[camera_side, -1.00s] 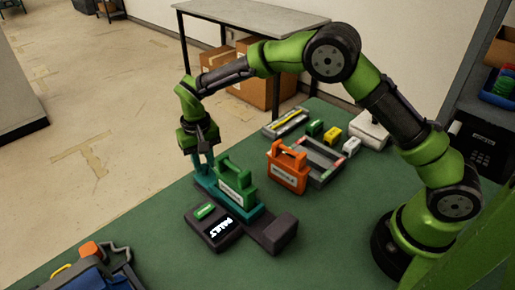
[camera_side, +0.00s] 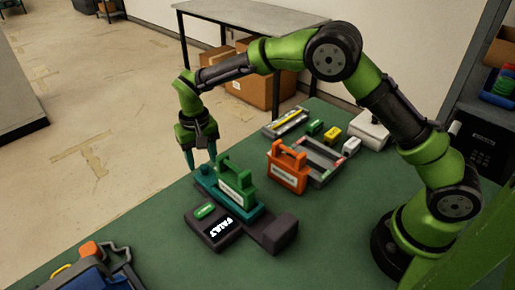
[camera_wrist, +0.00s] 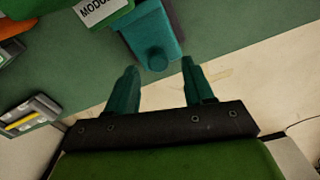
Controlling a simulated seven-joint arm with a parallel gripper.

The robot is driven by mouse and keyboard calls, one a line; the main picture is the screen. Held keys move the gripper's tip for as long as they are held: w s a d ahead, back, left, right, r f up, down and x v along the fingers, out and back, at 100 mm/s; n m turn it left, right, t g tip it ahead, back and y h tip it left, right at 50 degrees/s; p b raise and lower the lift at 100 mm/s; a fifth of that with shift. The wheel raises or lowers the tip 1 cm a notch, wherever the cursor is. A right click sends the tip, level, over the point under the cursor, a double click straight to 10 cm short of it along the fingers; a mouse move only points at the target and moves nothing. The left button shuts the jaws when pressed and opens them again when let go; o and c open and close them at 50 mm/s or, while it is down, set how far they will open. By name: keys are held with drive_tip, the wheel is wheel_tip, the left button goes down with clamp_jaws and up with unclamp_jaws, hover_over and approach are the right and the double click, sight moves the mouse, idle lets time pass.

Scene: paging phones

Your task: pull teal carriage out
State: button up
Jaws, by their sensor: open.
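The teal carriage (camera_side: 207,183) lies along a dark base, with a green handled module (camera_side: 236,178) on it. In the wrist view, the carriage's end (camera_wrist: 152,28) carries a rounded teal knob (camera_wrist: 153,57), and part of the green module (camera_wrist: 100,10) shows. My gripper (camera_side: 201,161) is over the carriage's far-left end, teal fingers pointing down. In the wrist view, my gripper (camera_wrist: 160,67) is open and empty, its fingertips spread on either side of the knob's line. I cannot tell whether the fingers touch the carriage.
A dark block (camera_side: 278,233) stands at the carriage's near end. An orange handled module (camera_side: 287,172) and a grey tray (camera_side: 325,163) are to the right. The table's edge is close beyond my gripper.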

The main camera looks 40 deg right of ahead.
wheel_tip(320, 180, up, 16)
idle(0.3)
drive_tip(key=s+d+r+t, duration=0.1)
drive_tip(key=s+d, duration=0.3)
drive_tip(key=s, duration=0.4)
drive_tip(key=s+d+r+t+y, duration=0.1)
drive_tip(key=s+d+t, duration=0.2)
drive_tip(key=s, duration=0.6)
drive_tip(key=s+d+r+m+t+y, duration=0.1)
drive_tip(key=s+d+t, duration=0.2)
drive_tip(key=s+d, duration=0.4)
drive_tip(key=shift+s+d+r, duration=0.15)
drive_tip(key=shift+s, duration=1.1)
